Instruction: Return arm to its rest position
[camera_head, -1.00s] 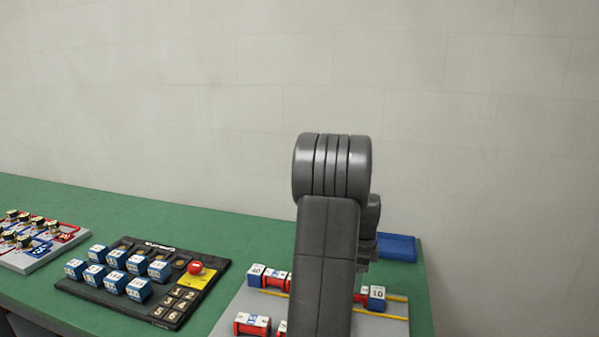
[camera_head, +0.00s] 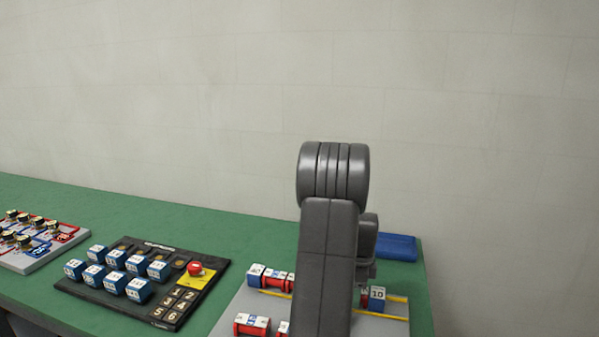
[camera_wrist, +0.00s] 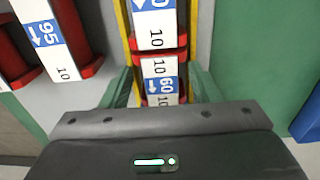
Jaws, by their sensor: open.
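My arm (camera_head: 328,250) rises in front of the grey board in the head view and hides part of it. My gripper is hidden behind the arm there. In the wrist view my gripper (camera_wrist: 163,82) is open, with its two greenish fingers apart. A red block with a white and blue label (camera_wrist: 155,40) shows between and beyond the fingers, between yellow rails. I see no grip on it; whether the fingers touch it I cannot tell.
The grey board (camera_head: 235,308) carries several red, white and blue blocks. A blue tray (camera_head: 396,247) lies at the table's back right. A black panel (camera_head: 215,283) with blue cubes and a red button (camera_head: 195,268) stands left. The green table (camera_head: 150,215) is clear behind.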

